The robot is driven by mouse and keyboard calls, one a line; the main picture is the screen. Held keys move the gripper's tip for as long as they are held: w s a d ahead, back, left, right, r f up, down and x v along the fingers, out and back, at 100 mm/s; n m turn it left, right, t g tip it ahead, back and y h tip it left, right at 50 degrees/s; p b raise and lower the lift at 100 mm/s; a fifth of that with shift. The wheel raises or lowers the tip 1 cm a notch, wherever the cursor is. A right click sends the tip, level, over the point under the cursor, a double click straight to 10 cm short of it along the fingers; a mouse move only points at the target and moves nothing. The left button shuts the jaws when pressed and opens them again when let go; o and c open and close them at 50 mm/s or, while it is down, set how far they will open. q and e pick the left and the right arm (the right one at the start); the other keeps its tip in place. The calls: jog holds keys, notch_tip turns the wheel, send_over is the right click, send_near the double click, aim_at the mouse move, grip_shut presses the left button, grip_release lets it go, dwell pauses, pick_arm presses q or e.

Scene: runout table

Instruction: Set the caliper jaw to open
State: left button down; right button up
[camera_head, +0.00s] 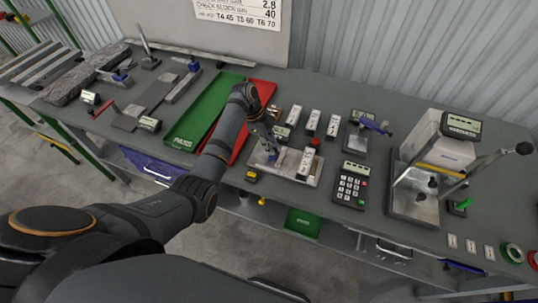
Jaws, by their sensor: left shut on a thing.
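My left gripper (266,134) reaches over the silver fixture plate (262,168) in the middle of the bench. It is shut on a small part there, mostly hidden by the fingers. A dark blue piece (269,153) stands just below the fingertips, and a small display (281,133) sits beside them. I take this to be the caliper, but its jaw is too small and covered to tell its setting. My right gripper is not in view.
White-faced blocks (311,123) stand right of the gripper. A green tray (203,112) and a red tray (261,92) lie left and behind. A keypad (351,185) and a tall device with a lever (443,145) stand to the right. Metal fixtures (150,100) occupy the left.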

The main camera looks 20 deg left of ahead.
pick_arm(q)
jog(key=shift+a, duration=0.1)
jog(key=c, duration=1.6)
grip_release()
jog(key=shift+c, duration=0.2)
jog(key=shift+o, duration=1.2)
jog(key=shift+a, duration=0.1)
jog(key=shift+o, duration=1.2)
jog(key=shift+a, duration=0.1)
jog(key=shift+r, duration=0.2)
jog(key=v, duration=1.1)
jog(key=shift+r, duration=0.35)
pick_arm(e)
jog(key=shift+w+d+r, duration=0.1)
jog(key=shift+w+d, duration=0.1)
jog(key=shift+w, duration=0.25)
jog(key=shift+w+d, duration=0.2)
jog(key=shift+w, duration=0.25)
pick_arm(q)
jog(key=shift+a, duration=0.1)
